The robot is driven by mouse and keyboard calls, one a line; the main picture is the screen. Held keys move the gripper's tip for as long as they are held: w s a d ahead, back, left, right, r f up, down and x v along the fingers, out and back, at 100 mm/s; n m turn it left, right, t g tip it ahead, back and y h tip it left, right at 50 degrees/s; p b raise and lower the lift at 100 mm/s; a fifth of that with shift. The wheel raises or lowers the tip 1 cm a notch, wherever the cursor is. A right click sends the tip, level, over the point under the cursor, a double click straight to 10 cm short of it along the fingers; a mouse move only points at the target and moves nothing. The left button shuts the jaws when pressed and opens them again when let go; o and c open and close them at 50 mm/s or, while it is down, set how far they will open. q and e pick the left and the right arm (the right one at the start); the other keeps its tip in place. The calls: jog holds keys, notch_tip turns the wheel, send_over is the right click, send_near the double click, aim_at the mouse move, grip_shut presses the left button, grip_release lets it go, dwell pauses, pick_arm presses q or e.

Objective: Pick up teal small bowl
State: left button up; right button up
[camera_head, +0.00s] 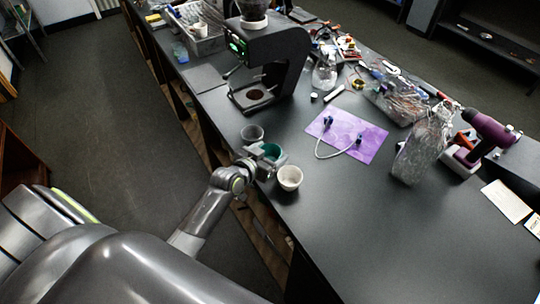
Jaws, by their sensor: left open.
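The teal small bowl (271,152) stands near the left edge of the dark bench. My left gripper (266,162) is open and right at the bowl, with its jaws beside the bowl's rim and partly covering it. I cannot tell whether the jaws touch the bowl. My right gripper is not in view.
A white cup (290,178) stands close on the right, and a grey cup (252,133) close behind. A black brewer (275,62) stands farther back. A purple mat (350,138) with a cable, a clear bag (420,150) and a purple drill (487,132) lie to the right. The front bench is clear.

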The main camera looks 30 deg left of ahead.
pick_arm(q)
jog(key=shift+w, duration=0.15)
jog(key=shift+c, duration=0.4)
jog(key=c, duration=0.7)
jog(key=shift+r, duration=0.1)
